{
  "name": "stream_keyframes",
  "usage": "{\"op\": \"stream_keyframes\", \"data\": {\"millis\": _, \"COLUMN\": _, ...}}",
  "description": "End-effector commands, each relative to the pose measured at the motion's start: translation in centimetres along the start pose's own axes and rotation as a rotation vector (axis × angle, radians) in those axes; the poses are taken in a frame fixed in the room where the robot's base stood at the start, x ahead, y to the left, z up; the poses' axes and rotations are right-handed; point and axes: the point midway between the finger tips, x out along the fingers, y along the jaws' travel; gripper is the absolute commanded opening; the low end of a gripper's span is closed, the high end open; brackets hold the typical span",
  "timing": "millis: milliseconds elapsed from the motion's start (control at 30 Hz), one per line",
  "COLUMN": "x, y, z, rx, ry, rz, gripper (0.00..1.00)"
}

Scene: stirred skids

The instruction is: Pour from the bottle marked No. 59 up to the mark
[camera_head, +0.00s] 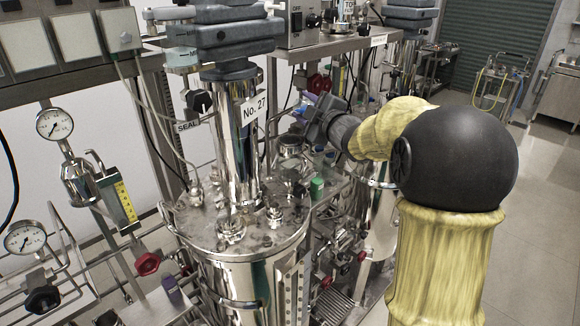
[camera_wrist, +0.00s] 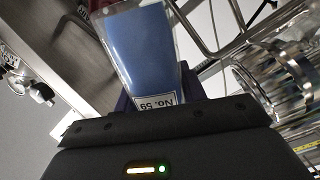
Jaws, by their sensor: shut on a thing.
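The bottle marked No. 59 (camera_wrist: 145,45) is clear, with blue contents and a white label (camera_wrist: 158,102) that appears upside down in the wrist view. My gripper (camera_wrist: 155,92) is shut on it, with dark purple fingers beside the bottle. In the head view my gripper (camera_head: 318,120) is behind and right of the steel column labelled No. 27 (camera_head: 256,106), above the vessel's lid level. The bottle is mostly hidden there. I cannot make out a fill mark or a receiving container in either view.
The steel vessel lid (camera_head: 245,240) carries fittings and pipes close to my arm. A small green-capped item (camera_head: 317,187) is near its right edge. Gauges (camera_head: 54,123) and valves stand at left. Carts (camera_head: 500,85) are at the back right; the floor (camera_head: 545,200) at right is clear.

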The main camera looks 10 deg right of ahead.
Motion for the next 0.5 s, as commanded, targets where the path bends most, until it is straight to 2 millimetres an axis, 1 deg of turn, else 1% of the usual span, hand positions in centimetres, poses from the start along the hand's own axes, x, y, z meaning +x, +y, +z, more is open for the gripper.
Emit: {"op": "stream_keyframes", "data": {"millis": 500, "x": -0.02, "y": -0.22, "z": 0.1, "rx": -0.03, "ry": 0.001, "rz": 0.001, "gripper": 0.14}}
